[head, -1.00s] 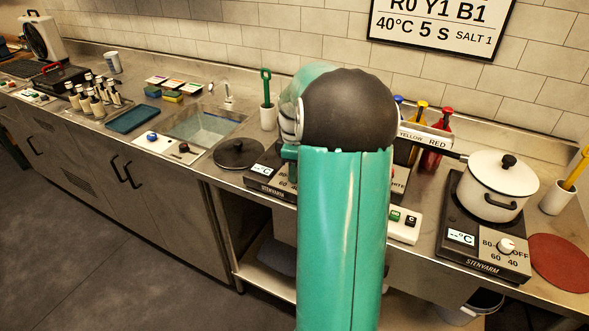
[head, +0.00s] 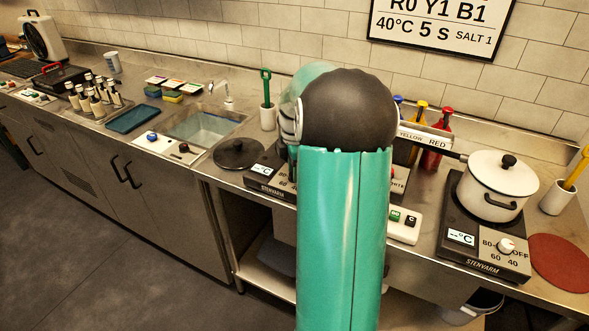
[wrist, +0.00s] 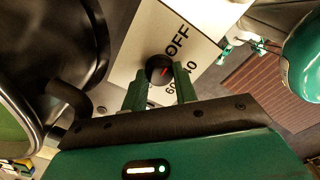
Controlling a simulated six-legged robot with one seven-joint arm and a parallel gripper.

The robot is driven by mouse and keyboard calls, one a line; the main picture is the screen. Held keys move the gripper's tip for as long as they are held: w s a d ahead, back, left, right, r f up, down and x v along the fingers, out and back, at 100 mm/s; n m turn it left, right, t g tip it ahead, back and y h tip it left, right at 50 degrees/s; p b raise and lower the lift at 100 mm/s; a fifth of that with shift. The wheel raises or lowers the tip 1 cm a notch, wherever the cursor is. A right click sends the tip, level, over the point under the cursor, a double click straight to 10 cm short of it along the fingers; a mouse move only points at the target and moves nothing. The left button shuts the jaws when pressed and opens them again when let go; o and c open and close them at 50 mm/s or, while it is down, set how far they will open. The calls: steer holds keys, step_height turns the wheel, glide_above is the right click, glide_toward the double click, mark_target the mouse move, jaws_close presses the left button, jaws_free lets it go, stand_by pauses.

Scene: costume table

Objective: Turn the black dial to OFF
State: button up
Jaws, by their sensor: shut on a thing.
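In the wrist view the black dial (wrist: 155,66) sits on a pale panel (wrist: 130,66) with OFF and 60 40 printed beside it. A red mark shows on the dial's face; I cannot tell exactly which label it points to. My gripper (wrist: 160,82) has its two green fingers at either side of the dial, shut on it.
A second hotplate (head: 456,250) with a white dial (head: 506,246) stands at right, bearing a white lidded pot (head: 497,185). A small white button box (head: 404,228) is right of my arm. Bottles stand behind.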

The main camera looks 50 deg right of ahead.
steer(key=shift+r, duration=0.1)
steer(key=o, duration=1)
steer(key=shift+c, duration=0.2)
step_height(320, 180, up, 14)
